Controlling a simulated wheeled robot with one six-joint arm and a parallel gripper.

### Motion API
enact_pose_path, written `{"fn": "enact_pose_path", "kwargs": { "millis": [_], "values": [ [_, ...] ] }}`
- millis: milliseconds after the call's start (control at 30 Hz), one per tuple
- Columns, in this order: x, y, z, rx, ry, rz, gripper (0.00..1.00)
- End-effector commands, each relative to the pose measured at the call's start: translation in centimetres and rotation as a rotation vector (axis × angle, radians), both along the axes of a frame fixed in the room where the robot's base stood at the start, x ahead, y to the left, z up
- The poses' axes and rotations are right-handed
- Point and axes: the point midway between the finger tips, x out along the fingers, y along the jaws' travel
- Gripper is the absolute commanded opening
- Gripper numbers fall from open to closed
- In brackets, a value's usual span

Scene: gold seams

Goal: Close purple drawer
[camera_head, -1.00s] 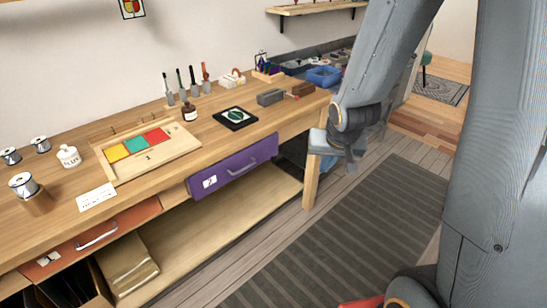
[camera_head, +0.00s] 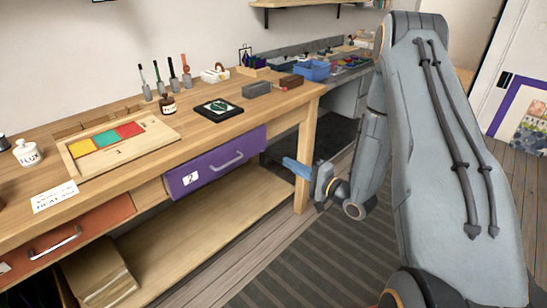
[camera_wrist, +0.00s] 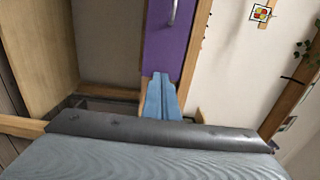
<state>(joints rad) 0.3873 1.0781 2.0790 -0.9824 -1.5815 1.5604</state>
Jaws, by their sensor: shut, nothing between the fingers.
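The purple drawer (camera_head: 216,167) hangs under the workbench top. In the wrist view the purple front (camera_wrist: 172,50) fills the upper middle, with the handle (camera_wrist: 172,12) at the top. The fingertips (camera_wrist: 160,77) overlap its lower end there; contact cannot be told.
An orange drawer (camera_head: 80,232) sits left of the purple one. A lower shelf (camera_head: 215,215) runs beneath, and a bench leg (camera_head: 305,160) stands behind my gripper. The bench top holds a color tray (camera_head: 150,150) and small tools. The striped rug (camera_head: 310,265) is clear.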

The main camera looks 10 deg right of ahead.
Motion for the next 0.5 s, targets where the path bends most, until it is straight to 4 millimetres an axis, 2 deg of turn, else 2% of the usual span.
{"fn": "enact_pose_path", "kwargs": {
  "millis": [167, 500],
  "values": [
    [2.1, 1.6, 0.2, -0.001, -0.002, 0.004, 0.0],
    [7.6, 5.3, 0.1, -0.004, -0.001, 0.002, 0.0]
  ]
}}
